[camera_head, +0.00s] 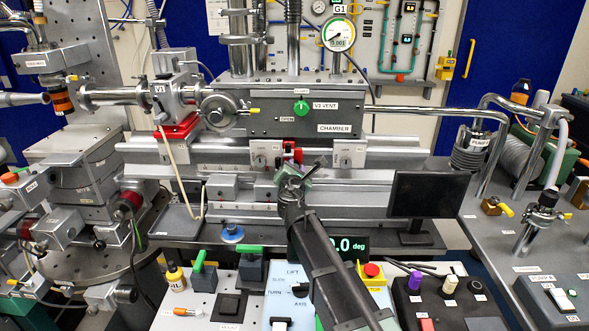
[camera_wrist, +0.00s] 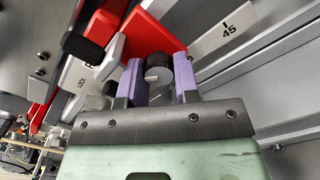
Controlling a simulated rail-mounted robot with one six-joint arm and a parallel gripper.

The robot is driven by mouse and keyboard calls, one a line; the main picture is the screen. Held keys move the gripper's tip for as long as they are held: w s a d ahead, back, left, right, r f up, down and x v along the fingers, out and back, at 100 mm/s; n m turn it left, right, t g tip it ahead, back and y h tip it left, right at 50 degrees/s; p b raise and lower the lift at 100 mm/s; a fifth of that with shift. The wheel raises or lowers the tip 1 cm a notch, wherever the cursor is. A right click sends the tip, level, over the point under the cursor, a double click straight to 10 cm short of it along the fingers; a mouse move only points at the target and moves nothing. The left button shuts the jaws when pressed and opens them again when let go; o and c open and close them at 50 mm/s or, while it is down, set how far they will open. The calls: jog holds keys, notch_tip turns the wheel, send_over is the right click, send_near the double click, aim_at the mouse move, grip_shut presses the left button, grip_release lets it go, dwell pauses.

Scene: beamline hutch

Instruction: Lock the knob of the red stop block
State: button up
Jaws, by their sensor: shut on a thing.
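The red stop block (camera_wrist: 150,38) is in the upper middle of the wrist view, tilted in the picture, with a white part beside it. In the head view the red stop block (camera_head: 292,153) sits on the rail below the chamber, partly hidden by my arm. Its dark grey knob (camera_wrist: 158,68) lies between the two purple fingers of my gripper (camera_wrist: 160,82). The fingers are shut on the knob. In the head view my gripper (camera_head: 292,176) reaches up to the block from the front; its fingertips are too small to make out.
The chamber (camera_head: 300,110) stands above and behind. A dark monitor (camera_head: 428,196) stands to the right. A control desk (camera_head: 240,300) lies in front.

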jog(key=o, duration=0.6)
jog(key=shift+o, duration=0.2)
jog(key=shift+s, duration=0.15)
jog(key=s, duration=1)
jog(key=shift+s+d, duration=0.15)
jog(key=shift+s, duration=0.15)
